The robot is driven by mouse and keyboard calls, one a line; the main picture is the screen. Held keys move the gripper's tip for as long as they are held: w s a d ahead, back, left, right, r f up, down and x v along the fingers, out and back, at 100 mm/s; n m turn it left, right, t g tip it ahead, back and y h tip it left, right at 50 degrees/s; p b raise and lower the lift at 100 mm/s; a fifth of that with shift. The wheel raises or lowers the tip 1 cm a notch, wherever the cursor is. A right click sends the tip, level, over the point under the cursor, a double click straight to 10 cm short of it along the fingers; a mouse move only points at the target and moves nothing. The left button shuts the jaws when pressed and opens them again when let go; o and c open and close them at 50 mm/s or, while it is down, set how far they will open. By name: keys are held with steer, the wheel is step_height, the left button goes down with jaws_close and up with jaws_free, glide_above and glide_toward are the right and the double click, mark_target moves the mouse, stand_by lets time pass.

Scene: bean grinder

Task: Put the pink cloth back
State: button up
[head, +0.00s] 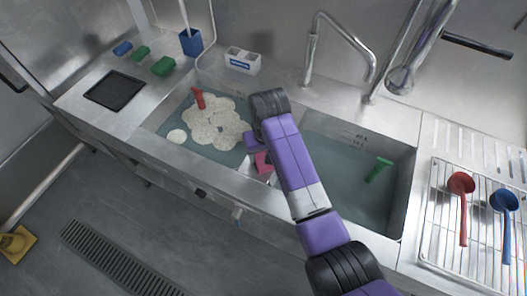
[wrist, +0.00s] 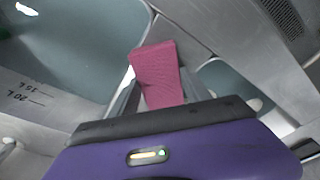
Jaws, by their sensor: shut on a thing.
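The pink cloth (wrist: 158,75) is in my gripper (wrist: 155,98), which is shut on it. In the wrist view the cloth sticks out beyond the fingers as a folded, boxy piece. In the head view the cloth (head: 263,163) shows as a small pink patch at the divider between the two sink basins, near the front. My gripper (head: 251,165) is partly hidden there by my purple arm. Whether the cloth touches the divider cannot be told.
The left basin holds foamy water (head: 215,122) and a red-handled item (head: 198,98). The right basin holds water and a green scoop (head: 379,168). A rack (head: 480,220) with red (head: 461,185) and blue ladles (head: 505,201) stands at right. Faucets rise behind.

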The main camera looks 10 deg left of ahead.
steer(key=o, duration=1.3)
steer(key=shift+f, duration=0.1)
step_height(320, 180, up, 12)
steer(key=s+b, duration=0.1)
steer(key=shift+s+d, duration=0.3)
steer(key=shift+d, duration=0.1)
